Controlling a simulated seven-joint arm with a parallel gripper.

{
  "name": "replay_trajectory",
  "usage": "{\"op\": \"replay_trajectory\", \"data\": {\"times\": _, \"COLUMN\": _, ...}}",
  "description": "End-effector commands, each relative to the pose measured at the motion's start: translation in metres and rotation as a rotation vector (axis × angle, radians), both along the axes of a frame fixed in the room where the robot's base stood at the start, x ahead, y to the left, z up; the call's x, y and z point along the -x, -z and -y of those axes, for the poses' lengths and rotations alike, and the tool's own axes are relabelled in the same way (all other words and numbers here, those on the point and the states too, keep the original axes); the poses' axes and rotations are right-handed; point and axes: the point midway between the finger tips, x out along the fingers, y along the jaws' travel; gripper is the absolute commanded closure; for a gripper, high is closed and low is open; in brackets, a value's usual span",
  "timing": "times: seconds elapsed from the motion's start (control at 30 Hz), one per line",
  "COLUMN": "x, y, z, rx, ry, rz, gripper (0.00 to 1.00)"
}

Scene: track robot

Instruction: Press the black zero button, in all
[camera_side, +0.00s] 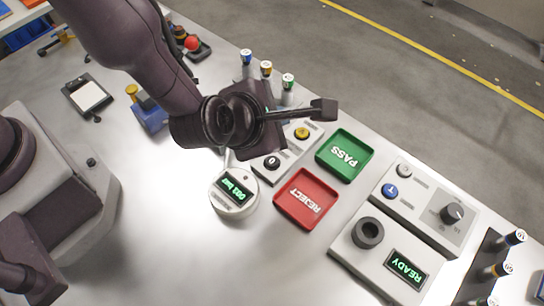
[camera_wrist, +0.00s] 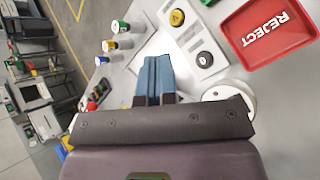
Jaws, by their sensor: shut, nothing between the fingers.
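The black zero button (camera_side: 272,162) is a round black cap with a pale mark on a light grey panel (camera_side: 258,172). It sits in front of the yellow button on that panel. The zero button also shows in the wrist view (camera_wrist: 205,59), right of my fingers. My gripper (camera_wrist: 154,62) is shut and empty, its blue-grey fingers side by side. In the side view my dark hand is over the back left of the panel, and I cannot make out the fingertips. The round gauge (camera_side: 233,192) with a green-lit display stands left of the panel.
The yellow button (camera_side: 302,133) shares the panel. A red REJECT tray (camera_side: 307,198) and a green PASS tray (camera_side: 345,155) lie to its right. Several capped bottles (camera_side: 266,70) stand behind. A READY console (camera_side: 381,255) is at the front right.

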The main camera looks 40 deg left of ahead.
Motion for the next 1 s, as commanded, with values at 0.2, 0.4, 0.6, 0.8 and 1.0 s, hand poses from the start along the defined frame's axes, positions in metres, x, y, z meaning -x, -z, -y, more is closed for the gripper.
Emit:
{"op": "replay_trajectory", "data": {"times": 0.2, "x": 0.000, "y": 0.000, "z": -0.001, "rx": 0.001, "ry": -0.004, "rz": 0.001, "gripper": 1.00}}
{"op": "replay_trajectory", "data": {"times": 0.4, "x": 0.000, "y": 0.010, "z": -0.001, "rx": -0.002, "ry": -0.006, "rz": -0.002, "gripper": 1.00}}
{"op": "replay_trajectory", "data": {"times": 0.6, "x": 0.000, "y": 0.038, "z": -0.001, "rx": -0.002, "ry": -0.005, "rz": -0.002, "gripper": 1.00}}
{"op": "replay_trajectory", "data": {"times": 0.8, "x": 0.000, "y": 0.065, "z": -0.001, "rx": -0.001, "ry": -0.006, "rz": -0.002, "gripper": 1.00}}
{"op": "replay_trajectory", "data": {"times": 1.0, "x": 0.000, "y": 0.083, "z": -0.001, "rx": 0.000, "ry": -0.005, "rz": -0.001, "gripper": 1.00}}
